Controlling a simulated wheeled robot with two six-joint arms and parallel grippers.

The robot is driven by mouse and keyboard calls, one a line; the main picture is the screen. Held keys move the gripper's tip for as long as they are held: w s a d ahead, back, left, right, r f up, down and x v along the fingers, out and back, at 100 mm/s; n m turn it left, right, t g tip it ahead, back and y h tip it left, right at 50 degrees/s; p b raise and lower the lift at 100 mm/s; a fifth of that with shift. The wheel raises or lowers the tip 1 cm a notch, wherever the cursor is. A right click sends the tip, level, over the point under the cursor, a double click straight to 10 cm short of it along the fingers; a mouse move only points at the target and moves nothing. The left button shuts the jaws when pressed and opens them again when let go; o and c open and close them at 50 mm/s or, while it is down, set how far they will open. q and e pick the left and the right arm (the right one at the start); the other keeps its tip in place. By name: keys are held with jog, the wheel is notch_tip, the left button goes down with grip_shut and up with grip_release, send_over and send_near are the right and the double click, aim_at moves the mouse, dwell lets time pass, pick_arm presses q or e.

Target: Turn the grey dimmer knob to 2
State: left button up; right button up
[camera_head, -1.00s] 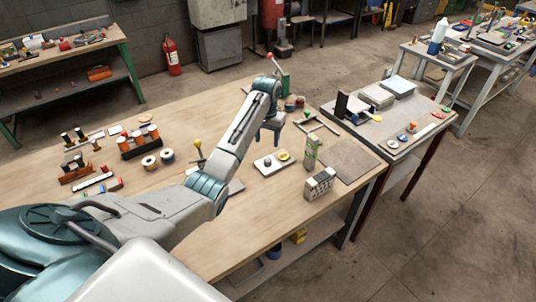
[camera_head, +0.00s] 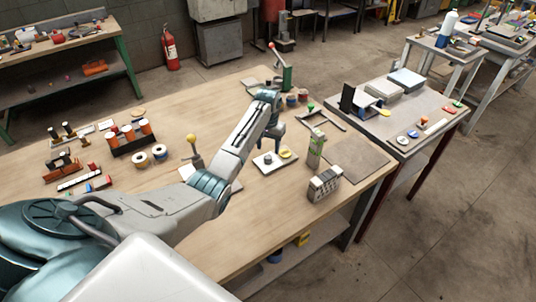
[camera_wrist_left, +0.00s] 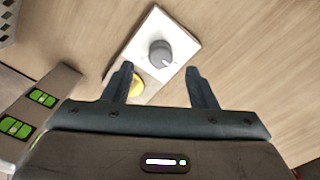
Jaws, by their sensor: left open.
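The grey dimmer knob (camera_wrist_left: 160,53) stands on a white square plate (camera_wrist_left: 183,42) in the left wrist view. It has a pale mark on its lower right side; no numbers are legible. In the head view the knob (camera_head: 267,158) and the plate (camera_head: 262,167) show on the wooden bench. My left gripper (camera_wrist_left: 160,70) is open and empty, its fingers pointing toward the plate with the knob in line with the gap, apart from both. My right gripper is out of view.
A yellow-topped lever (camera_head: 193,150) stands to the left. A red-topped lever on a green stand (camera_head: 284,75) is behind. Bare bench lies in front of the plate.

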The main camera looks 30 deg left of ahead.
aim_at(268, 156)
pick_arm(q)
notch_tip(268, 156, down, 5)
jog(key=shift+w+a+r, duration=0.1)
jog(key=shift+r, duration=0.1)
jog(key=shift+f+p, duration=0.3)
jog(key=shift+f, duration=0.3)
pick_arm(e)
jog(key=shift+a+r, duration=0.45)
pick_arm(q)
jog(key=c, duration=1)
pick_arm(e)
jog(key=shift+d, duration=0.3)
